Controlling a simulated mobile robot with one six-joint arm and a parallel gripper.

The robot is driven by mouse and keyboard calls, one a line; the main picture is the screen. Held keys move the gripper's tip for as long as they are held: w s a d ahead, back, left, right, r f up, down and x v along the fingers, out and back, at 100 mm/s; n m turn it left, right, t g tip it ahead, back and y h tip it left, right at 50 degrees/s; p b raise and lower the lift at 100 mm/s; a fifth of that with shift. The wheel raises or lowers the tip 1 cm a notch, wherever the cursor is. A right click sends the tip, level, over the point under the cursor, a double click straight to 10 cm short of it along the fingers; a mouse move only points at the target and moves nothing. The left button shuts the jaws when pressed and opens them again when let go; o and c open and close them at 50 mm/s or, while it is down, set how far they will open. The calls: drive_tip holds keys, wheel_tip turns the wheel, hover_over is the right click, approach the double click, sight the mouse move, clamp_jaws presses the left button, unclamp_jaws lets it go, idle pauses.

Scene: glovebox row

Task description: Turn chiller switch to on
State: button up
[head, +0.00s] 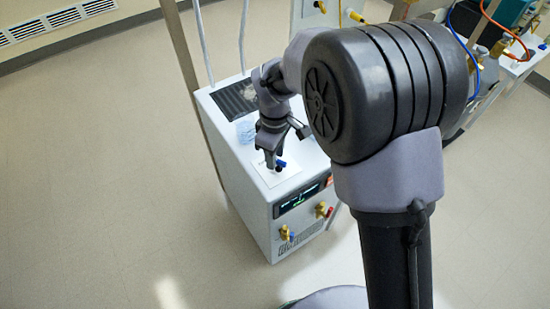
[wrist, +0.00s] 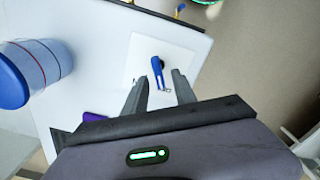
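The chiller (head: 233,178) is a white box standing on the floor, with a dark display (head: 302,198) on its front. On its top, a blue-handled switch (head: 281,164) sits on a white square plate. In the wrist view the switch (wrist: 157,72) shows a blue lever on a dark round hub, with small marks beside the lever's end. My gripper (head: 270,163) points down over the plate. In the wrist view its two fingers (wrist: 163,76) are apart, one on each side of the lever, with gaps visible. Whether they touch it cannot be told.
A blue-capped clear container (wrist: 14,76) stands on the chiller top, left of my fingers. Brass valves (head: 286,233) with blue and red parts stick out of the chiller front. A metal post (head: 185,65) rises beside the chiller. The floor at left is clear.

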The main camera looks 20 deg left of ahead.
clamp_jaws()
idle(0.4)
drive_tip(key=m+p, duration=0.1)
drive_tip(key=m, duration=0.1)
drive_tip(key=shift+w+m, duration=0.15)
drive_tip(key=shift+m, duration=0.15)
drive_tip(key=shift+w+d+m+p, duration=0.15)
drive_tip(key=shift+m+p, duration=0.15)
drive_tip(key=shift+m, duration=1.2)
unclamp_jaws()
